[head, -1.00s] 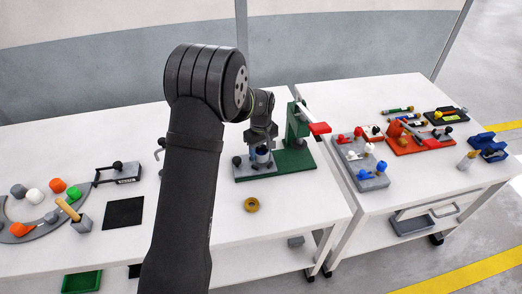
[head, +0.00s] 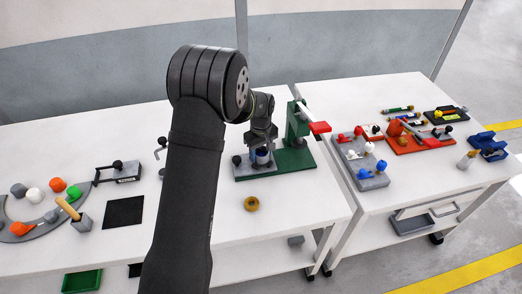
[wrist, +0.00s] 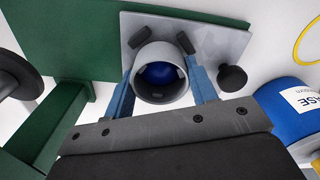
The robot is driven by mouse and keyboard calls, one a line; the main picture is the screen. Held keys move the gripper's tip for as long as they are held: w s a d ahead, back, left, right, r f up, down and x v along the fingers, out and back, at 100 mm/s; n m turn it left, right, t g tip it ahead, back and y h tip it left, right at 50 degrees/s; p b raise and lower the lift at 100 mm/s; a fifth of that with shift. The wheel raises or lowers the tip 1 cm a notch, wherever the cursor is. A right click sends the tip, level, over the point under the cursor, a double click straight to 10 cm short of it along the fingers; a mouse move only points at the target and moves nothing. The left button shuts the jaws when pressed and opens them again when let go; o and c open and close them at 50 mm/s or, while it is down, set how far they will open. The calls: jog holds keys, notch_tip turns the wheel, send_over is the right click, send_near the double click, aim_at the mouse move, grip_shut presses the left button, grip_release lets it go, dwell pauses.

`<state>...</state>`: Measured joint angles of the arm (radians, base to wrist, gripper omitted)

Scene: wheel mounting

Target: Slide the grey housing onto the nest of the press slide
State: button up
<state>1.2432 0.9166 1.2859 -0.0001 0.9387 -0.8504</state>
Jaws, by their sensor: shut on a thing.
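The grey housing (wrist: 162,96) is a round, hollow cylinder, seen from above in the wrist view with a blue round surface inside its bore. My gripper (wrist: 163,76) is shut on it, with a blue finger on each side. The housing is over the grey plate of the press slide (wrist: 222,38); I cannot tell whether it touches the plate. Two dark pieces show at its far side. The nest itself is hidden or cannot be made out. In the head view my gripper (head: 262,150) is low over the slide plate (head: 243,173), beside the green press (head: 297,128).
A black knob (wrist: 232,78) stands on the plate right of the housing. A blue labelled can (wrist: 288,108) is close to the right. The green press column (wrist: 48,130) is at left. A brass ring (head: 251,204) lies in front of the press, with bare table around it.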

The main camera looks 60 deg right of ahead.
jog(key=shift+f, duration=0.4)
dwell(0.4)
jog(key=o, duration=1.1)
jog(key=shift+f, duration=0.1)
jog(key=shift+o, duration=0.2)
notch_tip(320, 180, up, 18)
jog(key=shift+f, duration=0.15)
jog(key=shift+f, duration=0.1)
notch_tip(320, 180, down, 17)
jog(key=shift+f, duration=0.2)
jog(key=shift+r, duration=0.15)
